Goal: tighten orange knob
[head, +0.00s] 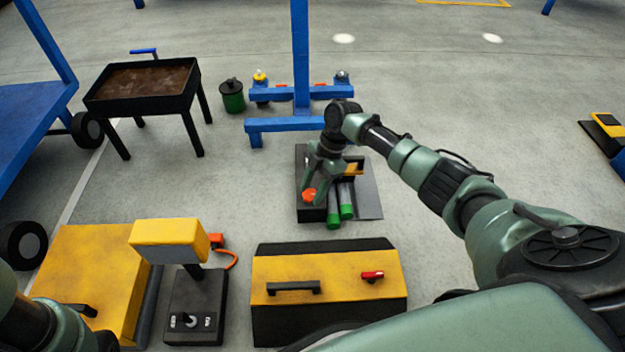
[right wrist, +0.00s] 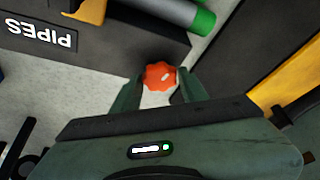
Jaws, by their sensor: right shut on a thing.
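The orange knob (head: 309,195) is at the left front of the black pipe box in the head view. It also shows in the right wrist view (right wrist: 160,76), as a lobed orange disc with a pale slot-like mark. My right gripper (head: 317,189) reaches down over it, and its two green fingers (right wrist: 160,87) stand on either side of the knob, shut on it. What the knob is fixed to is hidden. Part of my left arm shows at the lower left of the head view; its gripper is out of sight.
A black box (right wrist: 100,45) labelled PIPES holds grey pipes with green ends (head: 347,211). A blue stand (head: 300,60) rises behind.

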